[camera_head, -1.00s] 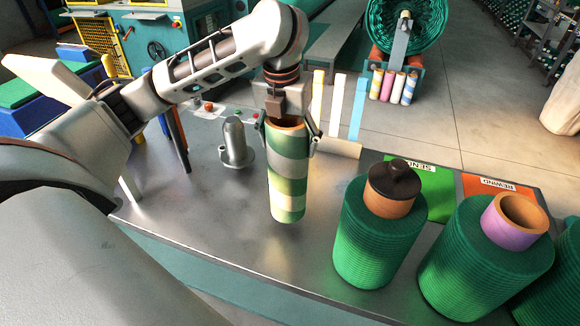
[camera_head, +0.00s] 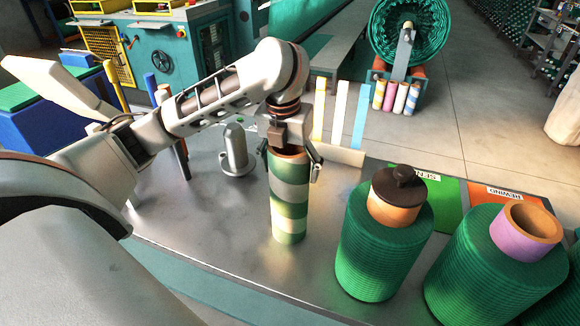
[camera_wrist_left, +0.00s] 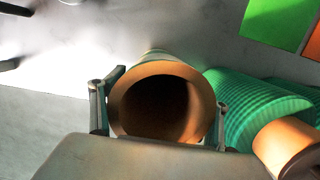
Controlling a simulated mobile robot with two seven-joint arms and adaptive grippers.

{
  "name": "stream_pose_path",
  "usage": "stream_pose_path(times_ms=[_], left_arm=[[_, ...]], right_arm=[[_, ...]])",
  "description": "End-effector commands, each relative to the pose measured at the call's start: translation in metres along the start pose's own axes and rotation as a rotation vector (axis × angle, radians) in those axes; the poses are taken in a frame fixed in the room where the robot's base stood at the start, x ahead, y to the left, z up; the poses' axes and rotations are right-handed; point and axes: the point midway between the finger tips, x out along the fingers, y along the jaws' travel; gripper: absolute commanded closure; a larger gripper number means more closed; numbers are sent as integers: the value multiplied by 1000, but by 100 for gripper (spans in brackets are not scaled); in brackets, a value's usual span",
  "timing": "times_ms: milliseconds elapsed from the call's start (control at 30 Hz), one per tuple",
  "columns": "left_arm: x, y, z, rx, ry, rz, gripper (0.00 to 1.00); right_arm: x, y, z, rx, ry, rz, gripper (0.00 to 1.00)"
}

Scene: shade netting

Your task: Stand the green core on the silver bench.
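The green core (camera_head: 289,200) is a tube with green and pale bands, upright over the silver bench (camera_head: 220,215). My left gripper (camera_head: 293,160) is above it, its fingers on either side of the core's top end. In the left wrist view I look into the core's brown open mouth (camera_wrist_left: 160,105), with the gripper fingers (camera_wrist_left: 160,118) close against both sides. I cannot tell whether the core's lower end touches the bench. My right gripper is not in view.
A green yarn package with a dark-knobbed cap (camera_head: 383,245) and one with a purple core (camera_head: 495,265) stand to the right. A metal post (camera_head: 236,150) stands left of the core. Green and orange mats (camera_head: 505,200) lie behind the packages. The bench front is clear.

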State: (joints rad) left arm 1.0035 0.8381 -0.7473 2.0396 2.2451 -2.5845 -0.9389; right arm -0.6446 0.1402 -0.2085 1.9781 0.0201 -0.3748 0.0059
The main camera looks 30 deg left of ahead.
Motion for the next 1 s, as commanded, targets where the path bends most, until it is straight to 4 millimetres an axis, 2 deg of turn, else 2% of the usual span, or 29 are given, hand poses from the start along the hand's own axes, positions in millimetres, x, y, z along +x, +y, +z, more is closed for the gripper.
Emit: stream_pose_path(times_ms=[467, 567, 800, 1000], left_arm=[[-5, 0, 1, 0, -2, 0, 11], [-20, 1, 2, -1, -7, 2, 11], [-72, 0, 3, -1, -9, 1, 11], [-105, 0, 2, -1, -3, 1, 11]], right_arm=[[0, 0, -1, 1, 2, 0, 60], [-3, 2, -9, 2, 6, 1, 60], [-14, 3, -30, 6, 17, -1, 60], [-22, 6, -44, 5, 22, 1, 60]])
